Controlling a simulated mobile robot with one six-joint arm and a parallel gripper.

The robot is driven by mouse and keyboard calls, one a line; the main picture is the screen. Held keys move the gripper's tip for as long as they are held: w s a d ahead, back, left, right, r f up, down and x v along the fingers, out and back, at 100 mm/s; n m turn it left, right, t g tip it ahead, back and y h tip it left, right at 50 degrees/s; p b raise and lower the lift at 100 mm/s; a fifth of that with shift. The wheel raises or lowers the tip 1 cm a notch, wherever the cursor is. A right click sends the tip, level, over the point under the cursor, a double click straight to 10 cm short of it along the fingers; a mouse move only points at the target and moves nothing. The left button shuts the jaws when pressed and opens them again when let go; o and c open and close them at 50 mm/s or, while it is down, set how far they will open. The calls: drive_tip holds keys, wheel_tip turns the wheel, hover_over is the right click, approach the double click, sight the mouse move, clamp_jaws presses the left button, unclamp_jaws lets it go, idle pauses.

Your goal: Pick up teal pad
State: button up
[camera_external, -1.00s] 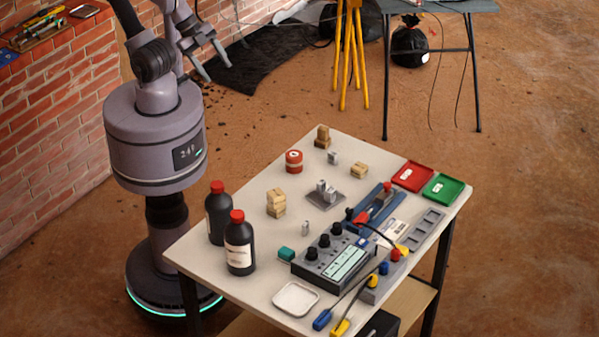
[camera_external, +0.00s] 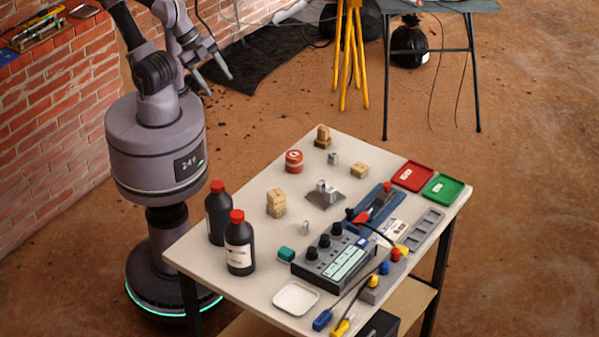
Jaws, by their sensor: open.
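The teal pad (camera_external: 286,254) is a small block lying on the white table (camera_external: 250,190), left of the grey control box (camera_external: 330,257) and above the white dish (camera_external: 295,298). Nothing covers it. My gripper (camera_external: 219,84) is open and empty. It hangs in the air beyond the table's far left side, well away from the pad, with its fingers pointing down and to the right.
Two black bottles with red caps (camera_external: 240,245) stand at the table's left edge, left of the pad. Wooden blocks (camera_external: 276,203), small metal weights (camera_external: 326,190) and a red tin (camera_external: 293,161) stand farther back. Red (camera_external: 412,176) and green (camera_external: 443,188) trays lie at the right.

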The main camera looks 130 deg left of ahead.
drive_tip(key=shift+c, duration=0.5)
drive_tip(key=shift+c, duration=0.8)
drive_tip(key=shift+r, duration=0.1)
